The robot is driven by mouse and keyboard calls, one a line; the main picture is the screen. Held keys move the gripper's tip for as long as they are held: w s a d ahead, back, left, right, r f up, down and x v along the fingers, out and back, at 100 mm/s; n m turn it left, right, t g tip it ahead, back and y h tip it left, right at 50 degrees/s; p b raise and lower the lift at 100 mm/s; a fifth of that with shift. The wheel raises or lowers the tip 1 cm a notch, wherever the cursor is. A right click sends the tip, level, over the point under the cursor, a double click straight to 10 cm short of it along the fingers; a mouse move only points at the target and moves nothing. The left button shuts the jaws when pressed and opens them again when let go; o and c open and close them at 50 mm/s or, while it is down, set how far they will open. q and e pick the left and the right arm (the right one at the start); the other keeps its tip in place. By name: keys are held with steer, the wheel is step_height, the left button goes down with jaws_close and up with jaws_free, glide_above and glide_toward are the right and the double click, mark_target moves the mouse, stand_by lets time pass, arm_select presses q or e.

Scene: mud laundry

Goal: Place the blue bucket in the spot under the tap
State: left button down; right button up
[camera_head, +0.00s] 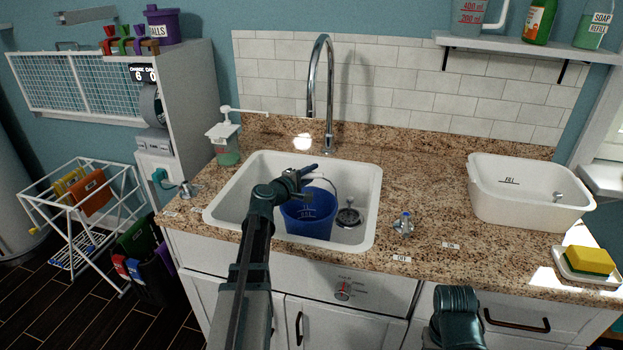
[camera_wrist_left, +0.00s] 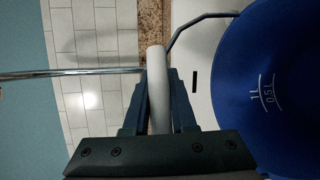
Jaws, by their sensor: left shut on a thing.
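The blue bucket (camera_head: 308,218) is upright inside the white sink (camera_head: 367,190), left of the drain (camera_head: 348,216). I cannot tell if it touches the sink floor. My left gripper (camera_head: 303,178) is above the bucket's rim. In the left wrist view my left gripper (camera_wrist_left: 158,105) is shut on the pale grip (camera_wrist_left: 158,75) of the bucket's wire handle, and the blue bucket (camera_wrist_left: 275,85) shows volume marks beside it. The chrome tap (camera_head: 330,85) arches behind the bucket, its spout pointing down. My right gripper is not in view.
A soap dispenser (camera_head: 226,145) stands left of the sink. A blue-topped tap knob (camera_head: 404,224) is right of it. A white tub (camera_head: 530,195) and a sponge on a dish (camera_head: 588,262) are farther right. The counter between sink and tub is mostly clear.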

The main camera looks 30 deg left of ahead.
arm_select(q)
steer(key=shift+f, duration=0.1)
steer(key=c, duration=0.7)
jaws_free()
steer(key=shift+c, duration=0.2)
steer(key=s+a+r+p, duration=0.1)
steer(key=s+r, duration=0.1)
steer(key=s, duration=0.9)
steer(key=shift+s+a+p, duration=0.15)
steer(key=shift+s+p, duration=0.25)
